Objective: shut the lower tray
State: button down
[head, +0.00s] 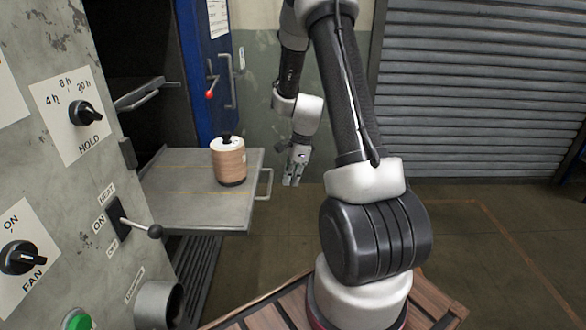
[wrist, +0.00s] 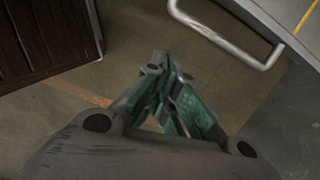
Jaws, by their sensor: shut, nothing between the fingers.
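The lower tray (head: 190,204) is a grey metal shelf pulled out of the dark oven opening. A wood-coloured cylinder with white top and black knob (head: 229,160) stands upright on it. The tray's handle (head: 265,184) is a metal loop on its right edge; in the wrist view the handle (wrist: 232,42) shows at the top, with a corner of the tray beside it. My gripper (head: 291,183) is just right of the handle in the head view, pointing down. Its fingers (wrist: 165,72) are closed together and empty, apart from the handle in the wrist view.
An upper rail or tray edge (head: 146,92) sticks out above. The blue door (head: 207,70) with a red-knobbed lever stands open behind. The control panel (head: 70,140) with switches is at left. Floor right of the tray is clear, before a roller shutter (head: 485,90).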

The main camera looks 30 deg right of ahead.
aim_at(167, 192)
jog(key=w+a+f, duration=0.1)
jog(key=a+f, duration=0.3)
jog(key=shift+w+f, duration=0.15)
jog(key=shift+w, duration=0.25)
jog(key=w+a, duration=0.7)
jog(key=a, duration=0.3)
jog(key=w+a, duration=0.7)
jog(key=a, duration=0.4)
jog(key=w+a, duration=0.7)
jog(key=a, duration=0.4)
jog(key=shift+w+f, duration=0.1)
jog(key=shift+w, duration=0.15)
